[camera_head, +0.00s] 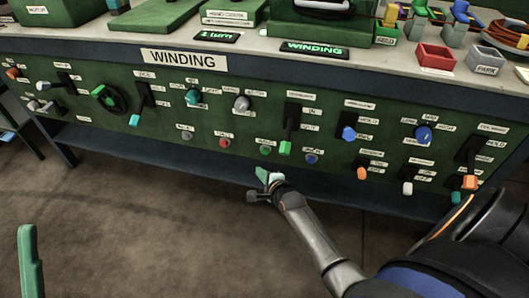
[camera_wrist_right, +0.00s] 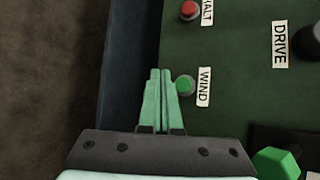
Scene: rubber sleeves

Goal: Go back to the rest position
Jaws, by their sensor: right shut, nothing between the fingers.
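My right gripper (camera_head: 263,174) is shut and empty in front of the lower part of the green panel, just below the green WIND button (camera_head: 265,149). In the right wrist view its two green fingers (camera_wrist_right: 160,75) lie together, beside the WIND button (camera_wrist_right: 185,85). I cannot tell from the picture whether they touch the button or the panel. A green finger of my left gripper (camera_head: 28,260) shows at the lower left of the head view. The rest of that gripper is out of frame, so its opening is hidden.
The WINDING panel (camera_head: 215,110) carries several knobs, levers and buttons. A red HALT button (camera_wrist_right: 189,10) and a green lever tip (camera_wrist_right: 277,163) are near my right gripper. A red bin (camera_head: 436,57) stands on the bench top. Open floor (camera_head: 130,220) lies in front.

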